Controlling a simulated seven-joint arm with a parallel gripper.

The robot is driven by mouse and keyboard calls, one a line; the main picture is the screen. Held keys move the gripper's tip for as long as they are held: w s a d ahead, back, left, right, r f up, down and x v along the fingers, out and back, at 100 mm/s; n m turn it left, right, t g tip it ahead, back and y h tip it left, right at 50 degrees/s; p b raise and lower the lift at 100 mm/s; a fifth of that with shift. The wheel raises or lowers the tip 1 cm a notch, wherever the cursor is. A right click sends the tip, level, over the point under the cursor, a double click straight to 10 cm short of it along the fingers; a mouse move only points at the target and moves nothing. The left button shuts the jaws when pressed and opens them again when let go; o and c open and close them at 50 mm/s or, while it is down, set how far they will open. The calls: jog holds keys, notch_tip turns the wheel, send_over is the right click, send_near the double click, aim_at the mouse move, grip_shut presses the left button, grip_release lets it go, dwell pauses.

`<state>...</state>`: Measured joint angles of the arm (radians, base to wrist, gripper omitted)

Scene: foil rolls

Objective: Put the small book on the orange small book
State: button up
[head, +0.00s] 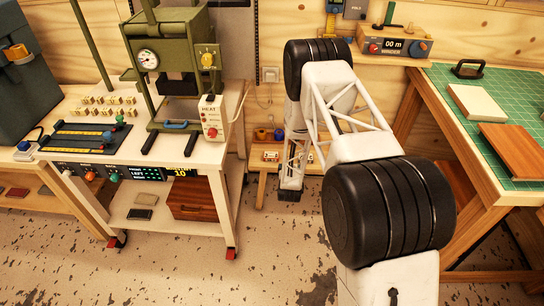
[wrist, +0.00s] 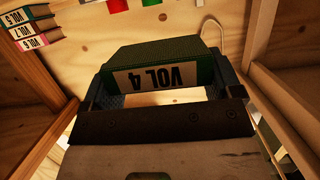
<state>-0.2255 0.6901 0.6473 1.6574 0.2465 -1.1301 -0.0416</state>
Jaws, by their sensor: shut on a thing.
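My gripper (wrist: 165,92) is shut on a small dark green book (wrist: 170,58) with a white label reading VOL 4, upside down in the wrist view. The book sits between the two dark fingers. In the head view, the far end of my arm hangs low between the white cart and the green-topped bench; the held book is not clear there. A stack of small labelled books (wrist: 32,30) is at the upper left of the wrist view, apart from my gripper. I cannot tell surely which is the orange small book.
A low wooden stool (head: 262,168) with small items stands by the wall. The white cart (head: 222,185) with a green press (head: 172,50) is to its left. The bench with a green mat (head: 500,110) is at right. Wooden sides flank my gripper in the wrist view.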

jog(key=a, duration=0.6)
jog(key=shift+s, duration=0.1)
send_over(271, 156)
jog(key=shift+f, duration=0.7)
dwell(0.4)
jog(key=shift+f, duration=1.75)
